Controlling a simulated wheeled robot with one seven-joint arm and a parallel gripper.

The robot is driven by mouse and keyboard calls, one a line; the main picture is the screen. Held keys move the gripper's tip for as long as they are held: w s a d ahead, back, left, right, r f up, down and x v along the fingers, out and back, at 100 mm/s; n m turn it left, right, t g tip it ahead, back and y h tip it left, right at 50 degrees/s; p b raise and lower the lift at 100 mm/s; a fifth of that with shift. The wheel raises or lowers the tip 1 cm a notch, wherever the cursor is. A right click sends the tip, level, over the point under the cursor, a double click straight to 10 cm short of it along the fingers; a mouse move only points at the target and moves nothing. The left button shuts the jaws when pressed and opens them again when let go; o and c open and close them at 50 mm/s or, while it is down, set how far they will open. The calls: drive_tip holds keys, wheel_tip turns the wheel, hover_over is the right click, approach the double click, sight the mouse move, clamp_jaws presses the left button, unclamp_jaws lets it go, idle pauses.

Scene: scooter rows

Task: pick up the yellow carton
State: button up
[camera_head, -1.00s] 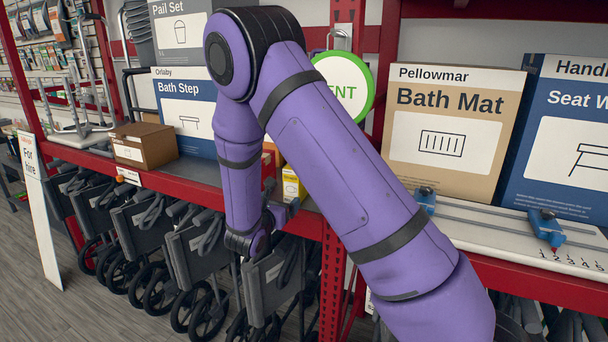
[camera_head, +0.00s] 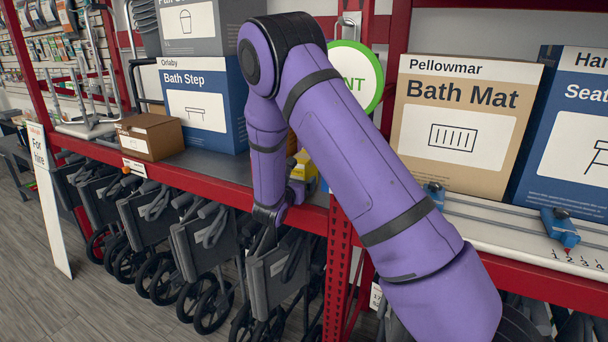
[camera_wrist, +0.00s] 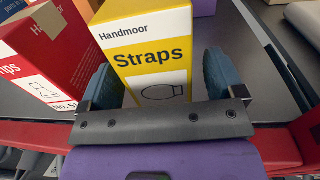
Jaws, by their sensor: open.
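The yellow carton (camera_wrist: 150,45), with a white band reading "Handmoor" and the word "Straps", stands upright on the dark shelf. My gripper (camera_wrist: 165,72) is open, with one blue-grey finger on each side of the carton's lower part. A narrow gap shows at the right finger; at the left finger I cannot tell whether it touches. In the head view a small piece of the yellow carton (camera_head: 307,168) shows past my purple arm, which hides the rest of it and most of my gripper.
The red shelf edge (camera_wrist: 25,133) runs below my gripper.

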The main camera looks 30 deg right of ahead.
drive_tip(key=shift+x, duration=1.15)
drive_tip(key=shift+a, duration=0.1)
drive_tip(key=shift+c, duration=0.4)
drive_tip(key=c, duration=1)
drive_tip(key=shift+c, duration=0.2)
